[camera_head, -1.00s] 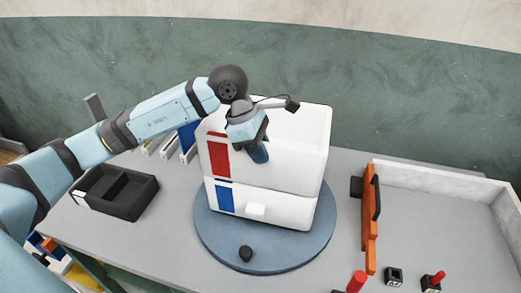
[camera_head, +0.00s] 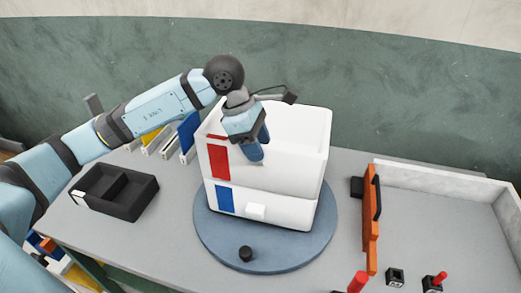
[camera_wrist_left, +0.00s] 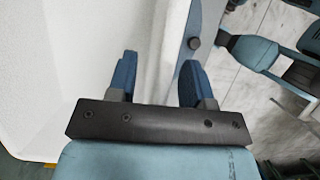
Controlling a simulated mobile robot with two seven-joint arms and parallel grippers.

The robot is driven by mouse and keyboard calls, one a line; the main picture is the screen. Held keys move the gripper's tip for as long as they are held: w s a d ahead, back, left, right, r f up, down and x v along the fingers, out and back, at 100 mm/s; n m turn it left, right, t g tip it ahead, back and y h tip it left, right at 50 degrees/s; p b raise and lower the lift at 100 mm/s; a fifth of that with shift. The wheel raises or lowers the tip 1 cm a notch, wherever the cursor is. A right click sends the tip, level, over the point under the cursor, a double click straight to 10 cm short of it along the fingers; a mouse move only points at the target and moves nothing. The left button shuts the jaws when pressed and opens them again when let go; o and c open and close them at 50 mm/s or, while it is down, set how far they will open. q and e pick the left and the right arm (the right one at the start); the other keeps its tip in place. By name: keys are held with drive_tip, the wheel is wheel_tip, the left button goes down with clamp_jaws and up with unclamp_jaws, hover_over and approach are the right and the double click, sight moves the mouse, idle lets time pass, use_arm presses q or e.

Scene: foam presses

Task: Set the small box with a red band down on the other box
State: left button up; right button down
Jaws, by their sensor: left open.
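The small white open box with a red band (camera_head: 290,170) sits on top of the other white box, which has a blue patch (camera_head: 285,212). Both stand on a round blue turntable (camera_head: 210,235). The upper box looks level and its faces line up closely with the lower one. My left gripper (camera_head: 254,152) is at the upper box's near wall. In the left wrist view its blue fingers (camera_wrist_left: 160,82) are open, one on each side of the white wall (camera_wrist_left: 165,50), with gaps visible. The right gripper is not in view.
A black divided tray (camera_head: 130,215) lies at left, with upright panels (camera_head: 188,135) behind it. An orange part (camera_head: 370,225) and a pale-walled tray (camera_head: 440,180) are at right. A black knob (camera_head: 246,254) is at the turntable's front.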

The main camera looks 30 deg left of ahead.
use_arm(q)
drive_tip(key=v, duration=1.2)
drive_tip(key=shift+b, duration=0.4)
drive_tip(key=shift+f, duration=0.1)
